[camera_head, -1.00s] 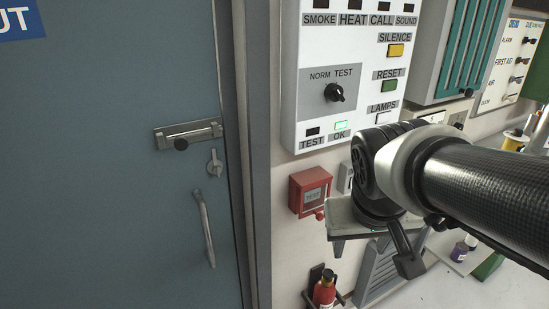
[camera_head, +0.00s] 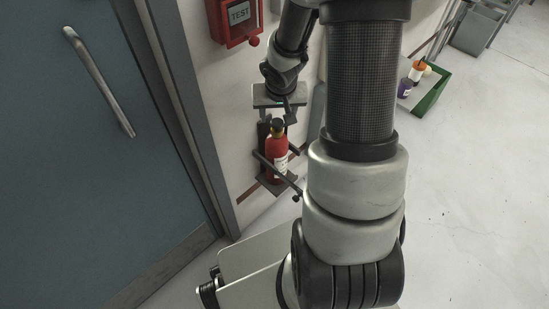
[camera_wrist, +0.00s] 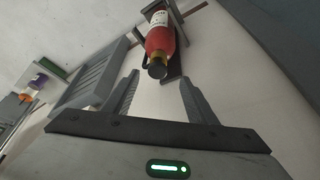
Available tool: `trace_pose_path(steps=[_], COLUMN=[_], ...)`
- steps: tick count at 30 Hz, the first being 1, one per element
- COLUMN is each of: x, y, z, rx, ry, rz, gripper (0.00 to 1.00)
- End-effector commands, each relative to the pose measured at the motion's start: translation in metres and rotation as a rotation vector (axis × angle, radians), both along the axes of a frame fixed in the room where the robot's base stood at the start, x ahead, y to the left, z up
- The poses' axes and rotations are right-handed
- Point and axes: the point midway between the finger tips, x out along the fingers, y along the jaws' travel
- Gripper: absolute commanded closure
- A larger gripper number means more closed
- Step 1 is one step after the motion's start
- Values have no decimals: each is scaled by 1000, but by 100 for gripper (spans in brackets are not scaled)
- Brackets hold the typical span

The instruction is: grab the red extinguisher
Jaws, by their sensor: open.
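The red extinguisher (camera_head: 277,155) stands upright in a dark wall bracket (camera_head: 259,168) low on the wall, right of the door. It has a black top and a white label. My gripper (camera_head: 286,118) is just above the extinguisher's top in the head view. In the wrist view, the extinguisher (camera_wrist: 159,40) lies ahead, beyond the fingertips, with its top end facing me. My gripper's two fingers (camera_wrist: 157,88) are spread apart with nothing between them. The extinguisher's top lines up roughly with the gap. In the head view the fingers are small and partly hidden by my arm.
A red test box (camera_head: 238,18) is on the wall above the bracket. The blue-grey door (camera_head: 70,150) with its handle (camera_head: 98,80) is at left. A green tray (camera_head: 430,92) with bottles sits at upper right. The floor at right is mostly clear.

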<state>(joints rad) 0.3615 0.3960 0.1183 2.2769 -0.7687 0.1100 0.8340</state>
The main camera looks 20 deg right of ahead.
Motion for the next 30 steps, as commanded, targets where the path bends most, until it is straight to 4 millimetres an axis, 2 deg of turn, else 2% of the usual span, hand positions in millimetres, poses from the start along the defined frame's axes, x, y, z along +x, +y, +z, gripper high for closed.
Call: trace_pose_path(steps=[1, 4, 14, 21, 30], x=[4, 11, 22, 35, 39], y=[-1, -3, -9, -17, -18], z=[-17, -34, -57, -90, -95], rx=[0, 0, -1, -1, -1], ry=[2, 2, 0, 1, -1], rz=[2, 3, 1, 1, 0], gripper=[48, 48, 48, 48, 48])
